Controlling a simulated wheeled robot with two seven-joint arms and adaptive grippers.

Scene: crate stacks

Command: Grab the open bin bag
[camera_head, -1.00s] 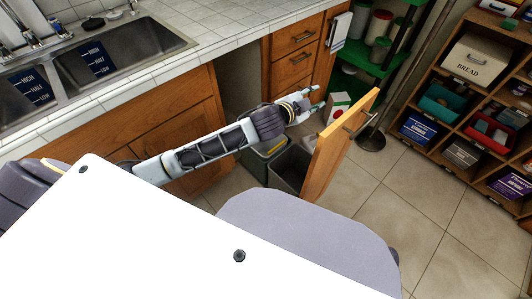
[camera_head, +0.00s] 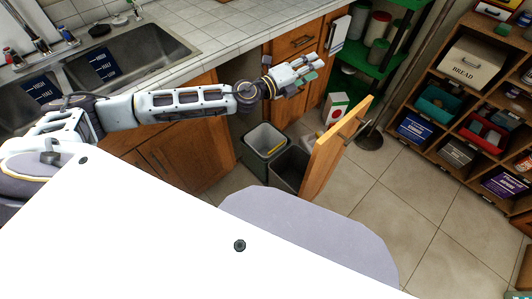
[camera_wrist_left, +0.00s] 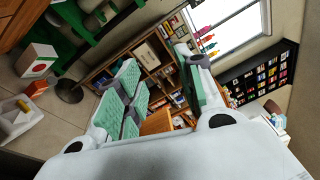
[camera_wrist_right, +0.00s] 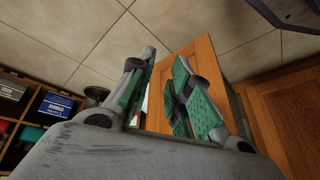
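Two bins stand in the pulled-out cabinet unit in the head view. The rear bin (camera_head: 252,155) has a pale inside that may be a bag lining, with a yellow strip at its edge. The front bin (camera_head: 291,160) is dark grey and looks empty. I cannot clearly make out a bag's rim. My left gripper (camera_head: 312,70) is above and beyond the bins, in front of the drawers, touching neither bin. Its fingers are apart and empty in the left wrist view (camera_wrist_left: 158,92). My right gripper (camera_wrist_right: 165,90) is open and empty, with the wooden front panel (camera_wrist_right: 205,65) behind its fingers.
The upright wooden front (camera_head: 335,150) with its handle stands right of the bins. The tiled counter (camera_head: 215,30) runs behind. Green shelves (camera_head: 368,62) and a wooden shelf unit (camera_head: 455,110) stand to the right. The tiled floor (camera_head: 400,200) between is clear.

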